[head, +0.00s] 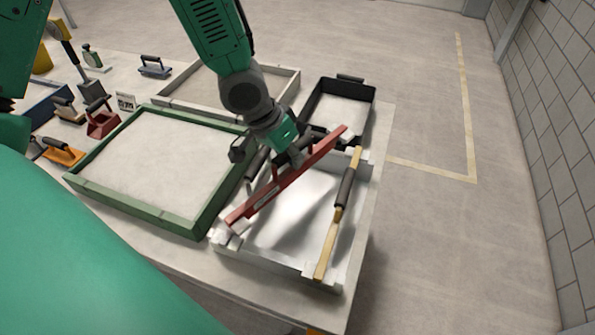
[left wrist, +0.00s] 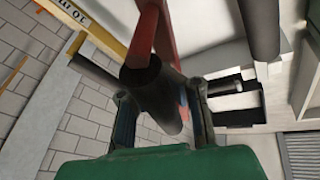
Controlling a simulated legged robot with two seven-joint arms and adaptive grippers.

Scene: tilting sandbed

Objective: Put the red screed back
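The red screed (head: 278,186) is a long red bar held slantwise over the metal tray (head: 278,256). Its near end is by the tray's near-left white bracket and its far end by the far-right one. Contact with the brackets is unclear. My left gripper (head: 297,156) is at the middle of the bar. The left wrist view shows its fingers (left wrist: 162,112) on both sides of the screed's dark handle (left wrist: 155,92), and it looks shut on it. The fingertips are partly hidden. The red bar (left wrist: 150,28) runs beyond the handle. My right gripper is not in view.
A yellow screed (head: 331,236) with a dark grip lies along the tray's right side. A dark handle (head: 256,165) shows at its left. A green-framed sandbed (head: 187,224) stands left, a black bin (head: 369,98) behind. Several hand tools, including an orange float (head: 62,156), lie far left.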

